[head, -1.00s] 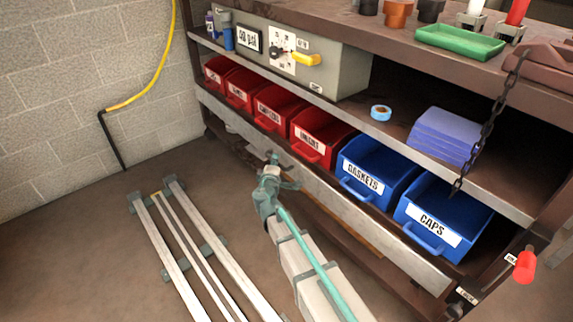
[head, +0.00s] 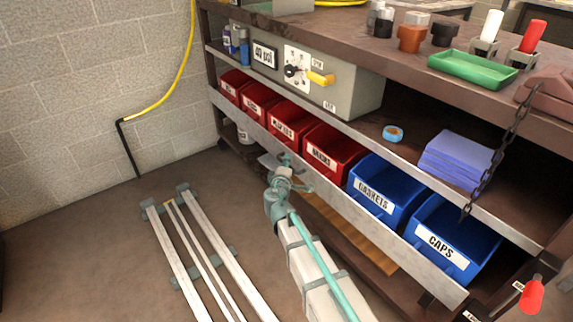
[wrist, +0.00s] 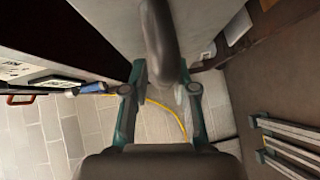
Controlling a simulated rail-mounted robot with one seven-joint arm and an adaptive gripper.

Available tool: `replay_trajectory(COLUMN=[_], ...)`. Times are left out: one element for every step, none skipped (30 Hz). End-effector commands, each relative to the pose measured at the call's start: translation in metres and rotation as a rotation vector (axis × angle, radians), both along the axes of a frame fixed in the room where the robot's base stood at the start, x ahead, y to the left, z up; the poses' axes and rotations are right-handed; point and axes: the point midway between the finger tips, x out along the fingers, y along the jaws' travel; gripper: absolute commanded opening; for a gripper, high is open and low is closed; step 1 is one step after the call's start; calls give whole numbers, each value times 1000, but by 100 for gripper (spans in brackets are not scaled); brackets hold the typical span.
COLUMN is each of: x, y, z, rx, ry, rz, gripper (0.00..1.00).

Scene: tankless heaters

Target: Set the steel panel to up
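The steel panel (head: 412,247) is the long grey strip along the front of the bin shelf. It stands upright in front of the bins and hides the lower fronts of the blue ones, including their handles. My gripper (head: 291,171) is at the panel's outer face, left of its middle; whether it touches the panel is unclear. In the wrist view my gripper (wrist: 163,95) has its fingers spread apart. A dark rounded bar (wrist: 160,38) shows beyond and between them; I cannot tell what it belongs to.
Red bins (head: 289,122) and blue bins (head: 385,181) stand behind the panel. A grey control box (head: 349,95) sits above. Metal rails (head: 203,250) lie on the floor at left. A chain (head: 492,165) hangs at right. Open floor lies at far left.

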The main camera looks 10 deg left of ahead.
Motion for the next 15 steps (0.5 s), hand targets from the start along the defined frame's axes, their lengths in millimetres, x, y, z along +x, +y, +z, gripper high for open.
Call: replay_trajectory(x=[0, -1, -2, -4, -6, -10, -14, -18, -24, -29, -34, -42, -48, -54, -62], y=[0, 0, 0, 0, 0, -1, -1, -2, -3, -3, -4, -5, -5, -5, -6], z=[0, 0, 0, 0, 0, 1, 1, 2, 3, 3, 4, 5, 6, 7, 8], rx=[0, 0, 0, 0, 0, 0, 0, 0, 0, 0, 0, 0, 0, 0, 0], ry=[0, 0, 1, 1, 1, 1, 1, 1, 1, 1, 1, 1, 1, 1, 1], rz=[0, 0, 1, 1, 1, 1, 1, 1, 1, 1, 1, 1, 2, 2, 2], gripper=[27, 27, 27, 27, 27, 27, 27, 27, 27, 27, 27, 27, 27, 27, 27])
